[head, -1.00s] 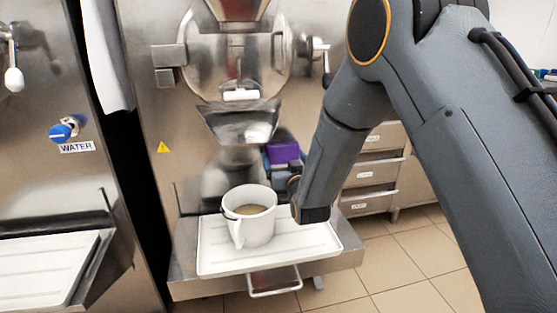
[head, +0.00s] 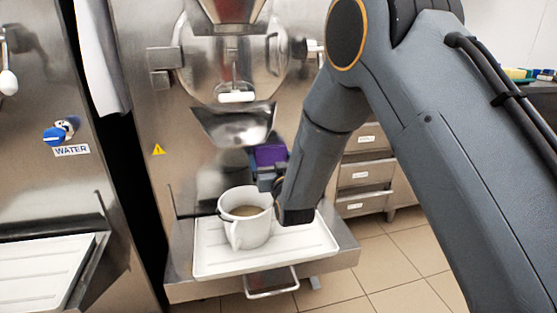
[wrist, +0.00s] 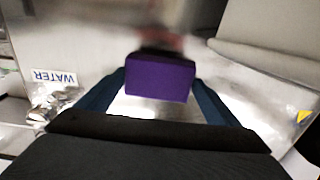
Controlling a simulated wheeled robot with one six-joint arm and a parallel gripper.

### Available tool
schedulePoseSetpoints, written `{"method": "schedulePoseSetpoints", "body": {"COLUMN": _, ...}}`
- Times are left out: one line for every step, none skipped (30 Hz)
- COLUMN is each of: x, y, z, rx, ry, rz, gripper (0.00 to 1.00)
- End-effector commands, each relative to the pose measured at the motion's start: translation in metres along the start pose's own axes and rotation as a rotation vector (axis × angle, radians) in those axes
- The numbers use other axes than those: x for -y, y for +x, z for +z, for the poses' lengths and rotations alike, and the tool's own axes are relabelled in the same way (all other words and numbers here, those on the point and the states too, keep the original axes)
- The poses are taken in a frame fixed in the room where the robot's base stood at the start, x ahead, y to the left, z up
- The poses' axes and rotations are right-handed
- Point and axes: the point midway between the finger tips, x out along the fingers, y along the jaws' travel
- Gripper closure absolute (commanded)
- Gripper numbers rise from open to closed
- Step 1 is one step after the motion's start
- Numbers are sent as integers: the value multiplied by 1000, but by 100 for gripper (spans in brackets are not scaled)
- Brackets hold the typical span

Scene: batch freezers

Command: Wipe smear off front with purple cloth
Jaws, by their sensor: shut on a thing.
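The purple cloth (head: 270,155) shows as a folded block in front of the freezer's steel front (head: 165,120), below the spout. My gripper (head: 268,177) is shut on it, partly hidden behind my own arm. In the wrist view the purple cloth (wrist: 160,78) sits between the two blue fingers of my gripper (wrist: 160,92). A blurred reddish-brown smear (wrist: 158,42) shows on the steel just beyond the cloth's far edge. I cannot tell whether the cloth touches the steel. The smear is not distinguishable in the head view.
A white jug (head: 246,232) with brown contents stands on the white tray (head: 300,252) under the spout (head: 235,125), close to my arm. Another machine with a blue WATER tap (head: 55,135) stands at left. Drawers (head: 362,175) are behind at right.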

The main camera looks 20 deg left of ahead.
Motion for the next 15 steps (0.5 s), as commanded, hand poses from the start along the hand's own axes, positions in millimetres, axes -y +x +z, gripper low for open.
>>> {"method": "schedulePoseSetpoints", "body": {"x": 5, "y": 2, "z": -4, "rx": -8, "ry": -1, "rz": -8, "gripper": 35}}
{"method": "schedulePoseSetpoints", "body": {"x": 5, "y": 2, "z": -4, "rx": -8, "ry": -1, "rz": -8, "gripper": 35}}
{"method": "schedulePoseSetpoints", "body": {"x": 4, "y": 2, "z": -4, "rx": -9, "ry": -1, "rz": -8, "gripper": 35}}
{"method": "schedulePoseSetpoints", "body": {"x": 4, "y": 3, "z": -4, "rx": -9, "ry": -1, "rz": -8, "gripper": 36}}
{"method": "schedulePoseSetpoints", "body": {"x": 4, "y": 3, "z": -4, "rx": -9, "ry": -1, "rz": -8, "gripper": 36}}
{"method": "schedulePoseSetpoints", "body": {"x": 4, "y": 3, "z": -5, "rx": -9, "ry": -1, "rz": -7, "gripper": 36}}
{"method": "schedulePoseSetpoints", "body": {"x": 4, "y": 3, "z": -5, "rx": -9, "ry": -1, "rz": -7, "gripper": 36}}
{"method": "schedulePoseSetpoints", "body": {"x": 4, "y": 2, "z": -5, "rx": -10, "ry": -1, "rz": -7, "gripper": 36}}
{"method": "schedulePoseSetpoints", "body": {"x": 4, "y": 1, "z": -5, "rx": -10, "ry": -1, "rz": -7, "gripper": 36}}
{"method": "schedulePoseSetpoints", "body": {"x": 4, "y": -1, "z": -5, "rx": -10, "ry": -1, "rz": -7, "gripper": 36}}
{"method": "schedulePoseSetpoints", "body": {"x": 4, "y": -3, "z": -6, "rx": -10, "ry": -1, "rz": -7, "gripper": 36}}
{"method": "schedulePoseSetpoints", "body": {"x": 3, "y": -6, "z": -6, "rx": -9, "ry": -1, "rz": -6, "gripper": 36}}
{"method": "schedulePoseSetpoints", "body": {"x": 2, "y": -9, "z": -5, "rx": -8, "ry": -1, "rz": -5, "gripper": 36}}
{"method": "schedulePoseSetpoints", "body": {"x": 2, "y": -12, "z": -5, "rx": -7, "ry": -1, "rz": -4, "gripper": 36}}
{"method": "schedulePoseSetpoints", "body": {"x": 1, "y": -16, "z": -5, "rx": -7, "ry": -1, "rz": -2, "gripper": 36}}
